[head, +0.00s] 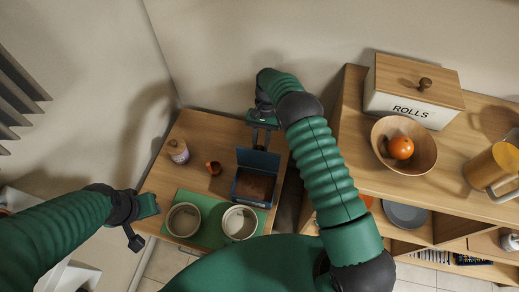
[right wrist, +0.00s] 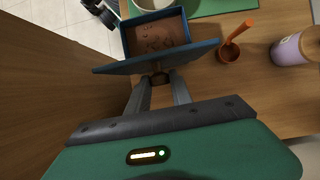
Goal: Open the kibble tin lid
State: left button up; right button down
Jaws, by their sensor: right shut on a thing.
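The kibble tin (head: 236,197) is a dark blue box on the small wooden table, with brown kibble inside. Its blue lid (head: 258,160) stands raised along the tin's far edge, and the tin is open. In the right wrist view the lid (right wrist: 190,55) shows nearly edge-on, with the tin (right wrist: 187,27) beyond it. My right gripper (head: 262,136) is shut on the lid's small dark knob (right wrist: 158,78), on the lid's outer side. My left gripper (head: 134,232) hangs beside the table's left edge, away from the tin; its fingers are too unclear to read.
Two pale bowls (head: 184,220) stand on a green mat (head: 212,235) in front of the tin. An orange scoop (head: 214,168) and a lidded jar (head: 178,151) stand left of it. A wooden shelf unit (head: 350,100) with a rolls box (head: 408,104) is at the right.

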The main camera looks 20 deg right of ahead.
jog(key=shift+d, duration=0.1)
jog(key=c, duration=1.2)
grip_release()
jog(key=shift+o, duration=0.2)
jog(key=v, duration=1.2)
jog(key=shift+d, duration=0.1)
